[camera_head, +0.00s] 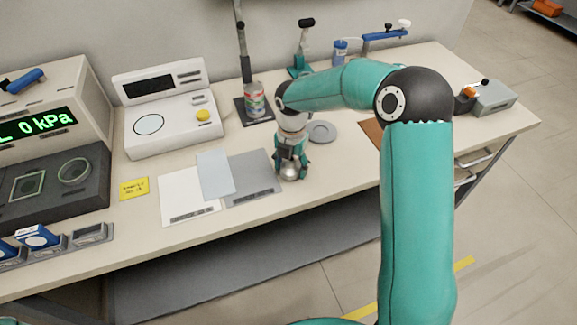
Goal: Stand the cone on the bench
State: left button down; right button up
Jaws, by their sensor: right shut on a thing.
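My right gripper (291,170) points down over the bench (345,158), just right of the grey mat and near the bench's front edge. It is shut on a small shiny silver piece, which I take to be the cone (290,171). The fingers hide its sides, and its full shape is too small to tell. I cannot tell whether its lower end touches the bench top. My left gripper is not in view.
A white mat (183,204) and a grey mat (253,190) lie left of the gripper, with a pale sheet (215,175) across them. A grey round dish (322,131) lies behind it. A can (254,101) and a white instrument (180,132) stand farther left. Bare bench lies right of the gripper.

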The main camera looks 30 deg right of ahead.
jog(key=shift+f, duration=0.1)
jog(key=o, duration=1.3)
notch_tip(320, 180, up, 12)
jog(key=shift+r, duration=0.15)
